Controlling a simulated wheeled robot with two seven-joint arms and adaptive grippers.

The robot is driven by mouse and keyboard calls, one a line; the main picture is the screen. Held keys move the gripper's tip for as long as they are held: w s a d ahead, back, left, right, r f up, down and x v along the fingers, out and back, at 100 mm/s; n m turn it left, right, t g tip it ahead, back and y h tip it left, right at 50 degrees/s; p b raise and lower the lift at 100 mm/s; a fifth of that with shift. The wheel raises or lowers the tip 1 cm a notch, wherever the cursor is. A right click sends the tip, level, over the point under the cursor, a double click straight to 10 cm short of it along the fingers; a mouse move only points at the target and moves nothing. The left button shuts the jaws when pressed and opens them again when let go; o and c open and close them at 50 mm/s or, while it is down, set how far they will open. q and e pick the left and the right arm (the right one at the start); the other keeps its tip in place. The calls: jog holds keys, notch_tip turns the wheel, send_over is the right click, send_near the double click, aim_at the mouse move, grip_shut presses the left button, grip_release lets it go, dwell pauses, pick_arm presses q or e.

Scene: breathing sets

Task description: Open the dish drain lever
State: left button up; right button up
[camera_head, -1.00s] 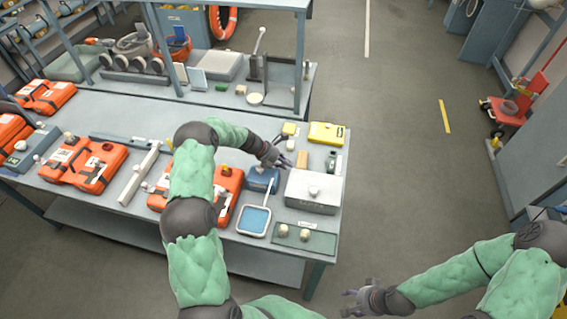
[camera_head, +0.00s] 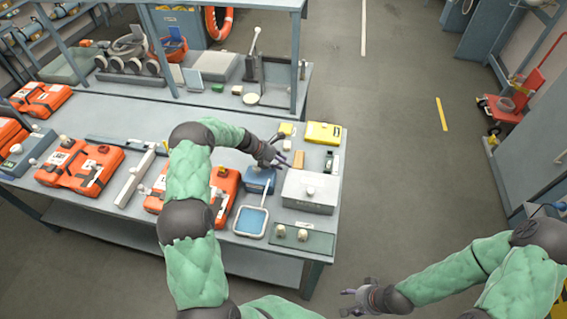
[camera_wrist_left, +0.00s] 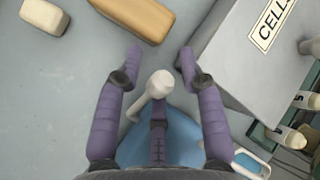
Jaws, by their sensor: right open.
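A white-rimmed dish with a blue inside (camera_head: 250,221) lies on the near workbench; a thin pale handle rises from its far right corner. A blue unit (camera_head: 258,182) stands just behind it. My left gripper (camera_head: 282,158) is over the bench beside the blue unit. In the left wrist view, my left gripper (camera_wrist_left: 160,62) is open, its fingers on either side of a white-knobbed lever (camera_wrist_left: 160,84) above a blue body (camera_wrist_left: 185,150); I cannot tell whether they touch it. The dish rim (camera_wrist_left: 250,162) shows at lower right. My right gripper (camera_head: 362,296) is open and empty over the floor.
A grey lidded box (camera_head: 310,192) stands right of the blue unit. A tan block (camera_head: 298,159) and a yellow case (camera_head: 323,133) lie behind it. A green plate (camera_head: 303,240) with two pale knobs is in front. Orange cases (camera_head: 80,168) are to the left.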

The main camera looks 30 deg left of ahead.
pick_arm(q)
jog(key=v, duration=0.7)
jog(key=shift+s+r, duration=0.1)
jog(key=shift+r, duration=0.1)
